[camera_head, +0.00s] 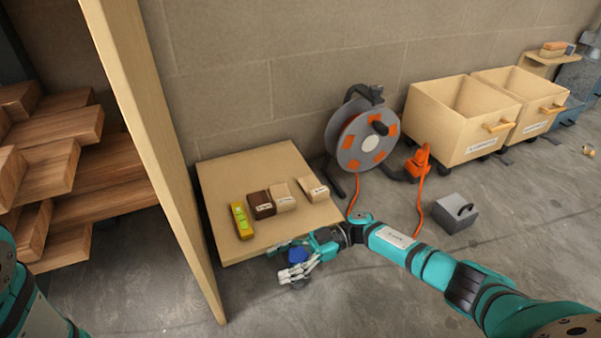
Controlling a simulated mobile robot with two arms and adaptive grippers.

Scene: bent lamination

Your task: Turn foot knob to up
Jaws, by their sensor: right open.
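My right gripper (284,262) is open at the front edge of a low wooden board (225,182), with its fingers pointing left. A small blue part (298,255) shows between or behind the fingers. I cannot tell whether it is a knob or part of the gripper, nor whether the fingers touch it. No other part can be made out clearly as the foot knob. Part of my left arm (40,310) shows at the lower left; its gripper is out of view.
A yellow-green tool (242,221) and several small labelled wood blocks (283,197) lie on the board. A tall wooden panel (150,130) stands left of it. Behind are a cable reel (352,155) and wheeled wooden bins (450,130). A grey box (450,217) sits on otherwise open floor.

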